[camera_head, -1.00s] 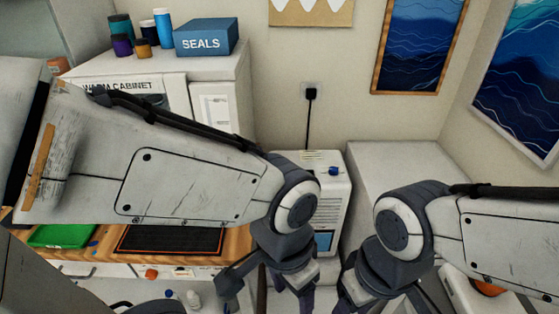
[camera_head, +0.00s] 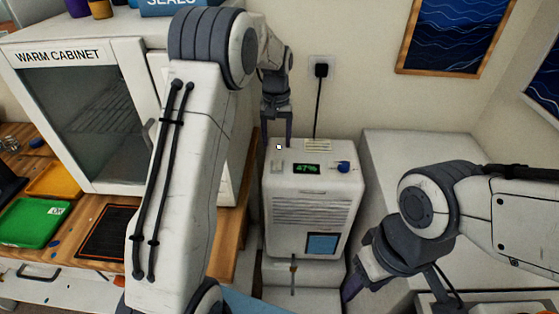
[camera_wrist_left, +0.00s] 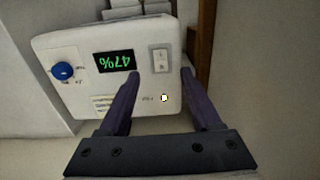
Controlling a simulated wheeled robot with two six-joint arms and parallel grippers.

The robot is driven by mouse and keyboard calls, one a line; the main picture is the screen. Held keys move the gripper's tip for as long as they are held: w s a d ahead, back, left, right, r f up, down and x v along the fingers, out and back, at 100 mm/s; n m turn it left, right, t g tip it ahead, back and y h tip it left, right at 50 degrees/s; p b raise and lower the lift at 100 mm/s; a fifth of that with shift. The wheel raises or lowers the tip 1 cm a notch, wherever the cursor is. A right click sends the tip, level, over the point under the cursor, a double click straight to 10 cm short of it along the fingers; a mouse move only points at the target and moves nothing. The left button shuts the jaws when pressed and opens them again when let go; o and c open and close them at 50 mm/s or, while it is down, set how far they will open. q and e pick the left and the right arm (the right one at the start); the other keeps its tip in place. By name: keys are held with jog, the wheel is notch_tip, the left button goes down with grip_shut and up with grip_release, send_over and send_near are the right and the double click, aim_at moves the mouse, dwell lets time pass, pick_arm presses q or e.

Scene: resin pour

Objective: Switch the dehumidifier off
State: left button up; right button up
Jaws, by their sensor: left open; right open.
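The white dehumidifier (camera_head: 312,212) stands on the floor by the back wall. Its top panel has a lit green 47% display (camera_head: 306,169), a blue knob (camera_head: 343,167) and a pale rocker switch (camera_head: 277,167). In the left wrist view the rocker switch (camera_wrist_left: 160,60) lies between the fingertips of my left gripper (camera_wrist_left: 160,75), beside the display (camera_wrist_left: 115,61). My left gripper (camera_head: 278,143) is open, pointing down above the rear left of the panel. Whether it touches is unclear. My right gripper (camera_head: 360,287) is open, low in front and right of the dehumidifier, partly hidden.
The warm cabinet (camera_head: 85,110) and wooden bench (camera_head: 228,245) stand left of the dehumidifier. A white cabinet (camera_head: 415,155) is close on its right. A black cord (camera_head: 318,105) runs down from the wall plug (camera_head: 321,70) behind it.

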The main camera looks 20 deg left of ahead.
aim_at(277, 169)
pick_arm(q)
notch_tip(277, 169, down, 9)
jog(key=shift+s+f+p, duration=0.1)
jog(key=shift+f+p, duration=0.1)
jog(key=shift+p, duration=0.45)
